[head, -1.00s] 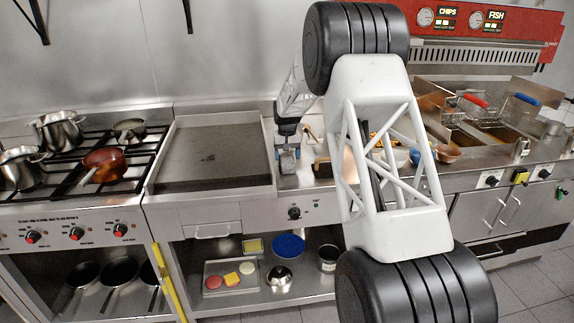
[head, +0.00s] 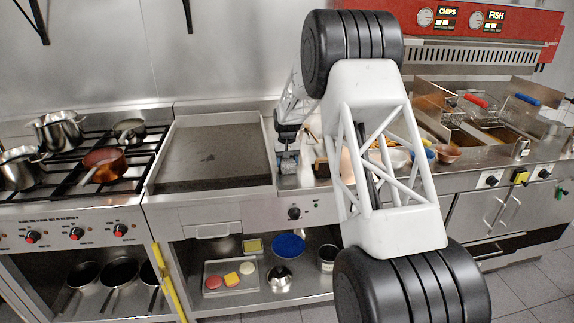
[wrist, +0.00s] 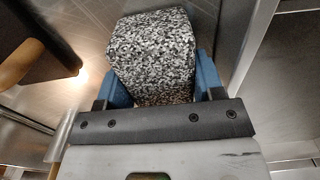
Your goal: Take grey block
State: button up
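The grey block (wrist: 152,55) has a black-and-white speckled surface and fills the space between my gripper's two blue fingers in the wrist view. My gripper (wrist: 164,88) has a finger against each side of it, with no clear gap, and looks shut on it. In the head view, my gripper (head: 288,158) points down over the narrow counter right of the griddle. The block is small there and mostly hidden by the fingers. I cannot tell whether it touches the counter.
The flat griddle (head: 210,152) is to the left of my gripper. A dark object with a wooden handle (wrist: 18,65) is close at the left in the wrist view. Bowls (head: 446,153) stand further right, partly behind my arm. Fryers with baskets are beyond.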

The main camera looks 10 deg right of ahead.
jog(key=c, duration=0.5)
jog(key=shift+r, duration=0.2)
jog(key=shift+r, duration=0.55)
notch_tip(320, 180, up, 2)
jog(key=s, duration=0.5)
jog(key=s+r, duration=0.1)
jog(key=s, duration=1)
jog(key=shift+d+r, duration=0.1)
jog(key=shift+r, duration=0.15)
